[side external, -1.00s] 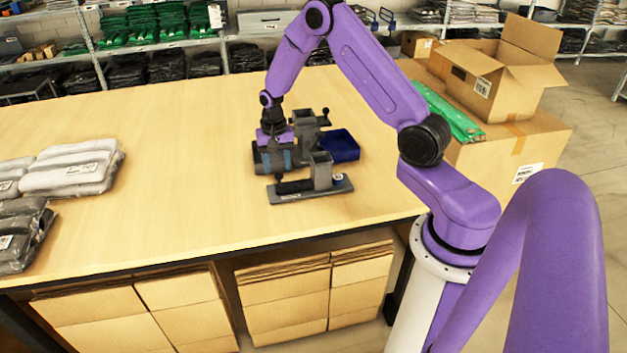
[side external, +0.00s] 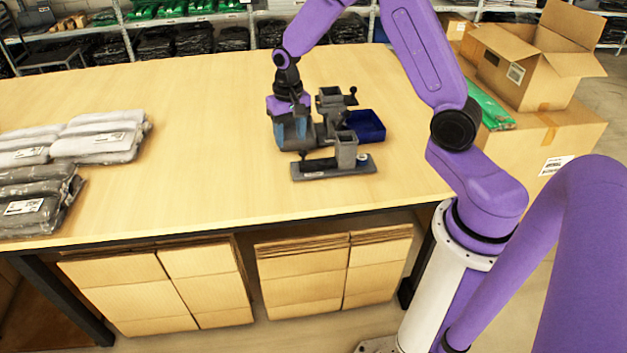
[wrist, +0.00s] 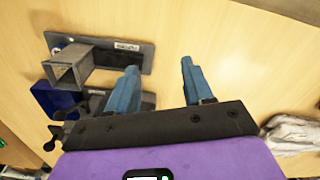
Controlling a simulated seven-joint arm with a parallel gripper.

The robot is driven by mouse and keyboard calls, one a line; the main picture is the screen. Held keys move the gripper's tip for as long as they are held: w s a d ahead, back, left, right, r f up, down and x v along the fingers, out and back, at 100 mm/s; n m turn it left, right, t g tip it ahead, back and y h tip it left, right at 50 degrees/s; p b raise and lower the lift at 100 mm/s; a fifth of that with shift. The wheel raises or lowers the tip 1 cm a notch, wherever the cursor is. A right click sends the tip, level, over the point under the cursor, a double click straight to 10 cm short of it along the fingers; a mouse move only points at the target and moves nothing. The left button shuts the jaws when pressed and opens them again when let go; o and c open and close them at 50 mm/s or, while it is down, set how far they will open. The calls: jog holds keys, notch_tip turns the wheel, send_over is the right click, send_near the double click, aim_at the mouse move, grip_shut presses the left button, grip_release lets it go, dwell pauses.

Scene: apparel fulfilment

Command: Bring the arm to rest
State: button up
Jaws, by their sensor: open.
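My gripper (side external: 293,146) is open and empty, pointing down just above the table, at the left of two grey fixtures. Its blue fingers stand wide apart in the wrist view (wrist: 158,75), with only bare tabletop between them. The near fixture (side external: 335,168) has a flat base, a dark bar and a square upright tube. It also shows in the wrist view (wrist: 125,56). The far fixture (side external: 331,102) has a square tube and a black knob, and my gripper partly hides it. My upper arm runs out of the picture's top.
A dark blue bin (side external: 368,125) stands right of the fixtures. Bagged white garments (side external: 100,140) and dark garments (side external: 38,200) lie at the table's left. An open carton (side external: 525,68) and green bags (side external: 490,105) sit on a large box at right. The middle-left tabletop is clear.

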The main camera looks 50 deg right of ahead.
jog(key=s+a+r+n, duration=0.75)
jog(key=s+a, duration=0.35)
jog(key=s, duration=0.2)
jog(key=s+r+n, duration=0.1)
jog(key=s+n, duration=0.4)
jog(key=s, duration=0.4)
jog(key=s+r+n, duration=0.2)
jog(key=s+n, duration=0.3)
jog(key=s, duration=0.4)
jog(key=shift+d+r, duration=0.25)
jog(key=shift+d, duration=0.05)
